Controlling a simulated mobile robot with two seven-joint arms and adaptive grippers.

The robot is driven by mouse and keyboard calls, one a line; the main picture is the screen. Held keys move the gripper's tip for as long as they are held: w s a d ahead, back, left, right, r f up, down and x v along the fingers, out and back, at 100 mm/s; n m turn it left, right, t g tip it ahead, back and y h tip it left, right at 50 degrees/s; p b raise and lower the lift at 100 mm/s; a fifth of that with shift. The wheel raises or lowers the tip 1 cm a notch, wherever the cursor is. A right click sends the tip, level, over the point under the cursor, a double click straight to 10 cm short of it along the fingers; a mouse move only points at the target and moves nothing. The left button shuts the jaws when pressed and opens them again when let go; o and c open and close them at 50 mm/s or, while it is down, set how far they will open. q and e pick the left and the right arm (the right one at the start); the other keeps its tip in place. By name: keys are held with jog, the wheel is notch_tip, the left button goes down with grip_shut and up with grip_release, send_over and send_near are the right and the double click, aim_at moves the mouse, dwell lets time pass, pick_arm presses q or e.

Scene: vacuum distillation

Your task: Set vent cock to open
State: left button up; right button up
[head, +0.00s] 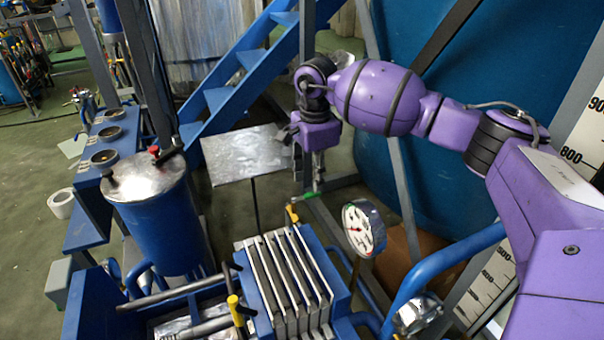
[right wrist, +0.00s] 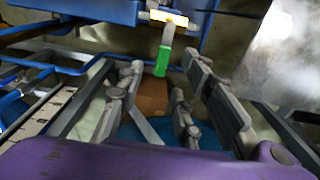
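A small lever with a green tip (head: 308,195) and a yellow body (head: 292,214), which looks like the vent cock, is at the back edge of the blue frame. In the right wrist view its green tip (right wrist: 163,60) points toward me, and its yellow and white base (right wrist: 168,18) sits by a blue beam. My right gripper (head: 310,187) hangs down just above the green tip in the head view. In the right wrist view its fingers (right wrist: 162,66) are apart, with the green tip between their ends. I cannot tell whether they touch it. My left gripper is not in view.
A round dial gauge (head: 364,228) stands just right of the lever. A plate stack (head: 285,280) and another yellow handle (head: 236,310) are in front. A blue vessel with a metal lid (head: 145,178) is at left. A metal panel (head: 245,154) stands left of my gripper.

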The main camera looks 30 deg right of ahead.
aim_at(313, 193)
jog(key=shift+w+d+f, duration=0.1)
jog(key=shift+f, duration=1.95)
grip_shut()
